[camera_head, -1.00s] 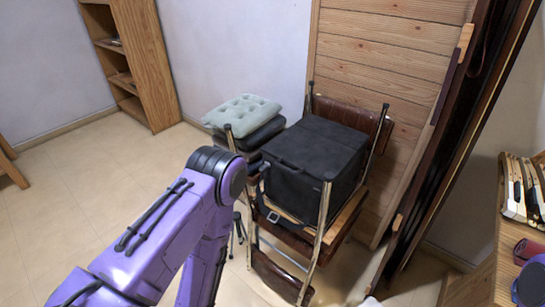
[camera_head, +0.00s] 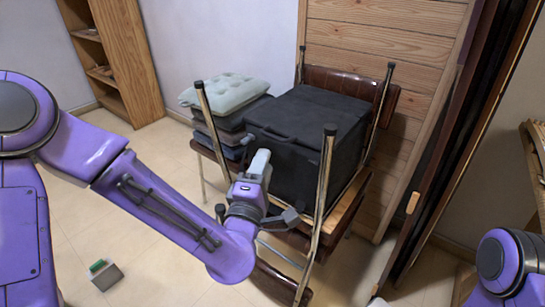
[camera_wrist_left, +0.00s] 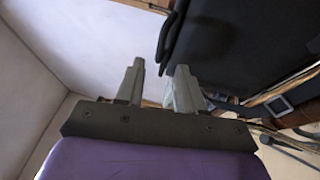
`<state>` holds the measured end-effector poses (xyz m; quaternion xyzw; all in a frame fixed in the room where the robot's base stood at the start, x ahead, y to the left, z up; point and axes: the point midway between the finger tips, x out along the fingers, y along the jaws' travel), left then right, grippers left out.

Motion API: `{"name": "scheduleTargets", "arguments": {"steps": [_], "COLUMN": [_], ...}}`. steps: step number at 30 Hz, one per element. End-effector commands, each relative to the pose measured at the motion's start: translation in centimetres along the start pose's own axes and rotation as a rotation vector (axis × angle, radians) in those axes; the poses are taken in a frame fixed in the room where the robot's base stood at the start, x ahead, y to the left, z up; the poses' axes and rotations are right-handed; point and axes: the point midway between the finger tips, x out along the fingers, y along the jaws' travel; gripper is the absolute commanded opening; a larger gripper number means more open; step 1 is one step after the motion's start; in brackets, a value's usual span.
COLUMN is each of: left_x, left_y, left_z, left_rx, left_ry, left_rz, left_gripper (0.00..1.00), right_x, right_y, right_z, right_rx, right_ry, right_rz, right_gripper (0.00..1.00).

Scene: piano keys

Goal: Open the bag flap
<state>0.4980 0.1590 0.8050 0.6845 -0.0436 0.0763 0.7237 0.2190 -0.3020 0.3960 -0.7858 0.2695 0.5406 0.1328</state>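The black boxy bag (camera_head: 285,165) sits on the stacked chairs, its flat top flap (camera_head: 315,108) lying closed. The bag also fills the upper right of the left wrist view (camera_wrist_left: 240,40). My left gripper (camera_head: 260,158) is just in front of the bag's front left face, below the flap's front edge. In the left wrist view its two fingers (camera_wrist_left: 158,75) stand apart with nothing between them. I cannot tell whether a finger touches the bag. My right gripper is out of view; only a purple part of my right arm shows at the lower right.
Metal chair legs (camera_head: 325,185) rise in front of and around the bag. A pale green cushion (camera_head: 225,92) lies on dark cushions to its left. A wooden panel (camera_head: 400,60) stands behind. A small box (camera_head: 105,275) lies on the floor, which is otherwise open at the left.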

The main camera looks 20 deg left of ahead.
Motion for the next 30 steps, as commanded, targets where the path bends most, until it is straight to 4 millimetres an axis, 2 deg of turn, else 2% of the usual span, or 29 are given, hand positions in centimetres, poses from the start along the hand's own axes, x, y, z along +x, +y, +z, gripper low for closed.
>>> {"name": "scheduleTargets", "arguments": {"steps": [1,3,4,9,12,22,23,24,26,30], "left_x": [0.3,2.2,3.0,6.5,7.7,8.4,8.4,8.4,8.4,8.3], "left_y": [-1.1,0.1,0.1,0.0,0.0,-0.1,-0.1,-0.1,-0.1,-0.1], "left_z": [-0.2,-0.1,-0.1,-0.1,-0.1,-0.1,-0.1,-0.1,-0.1,-0.1], "left_rx": [-0.009,-0.004,-0.004,-0.001,-0.001,0.000,0.000,0.000,0.000,0.000], "left_ry": [0.002,0.001,0.002,0.000,-0.001,-0.002,-0.002,-0.002,-0.002,-0.002], "left_rz": [0.005,0.000,-0.002,-0.003,-0.003,-0.005,-0.005,-0.005,-0.005,-0.004], "left_gripper": [0.38,0.38,0.38,0.38,0.38,0.38,0.34,0.21,0.02,0.00], "right_x": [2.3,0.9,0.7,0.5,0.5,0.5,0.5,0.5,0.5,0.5], "right_y": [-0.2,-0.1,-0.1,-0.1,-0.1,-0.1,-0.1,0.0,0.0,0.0], "right_z": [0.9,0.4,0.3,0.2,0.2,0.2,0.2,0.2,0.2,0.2], "right_rx": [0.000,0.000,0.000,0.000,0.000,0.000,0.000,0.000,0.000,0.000], "right_ry": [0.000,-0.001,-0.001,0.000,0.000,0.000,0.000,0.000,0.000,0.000], "right_rz": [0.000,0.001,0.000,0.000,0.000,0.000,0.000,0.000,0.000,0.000], "right_gripper": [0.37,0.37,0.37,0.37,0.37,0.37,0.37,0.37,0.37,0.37]}}
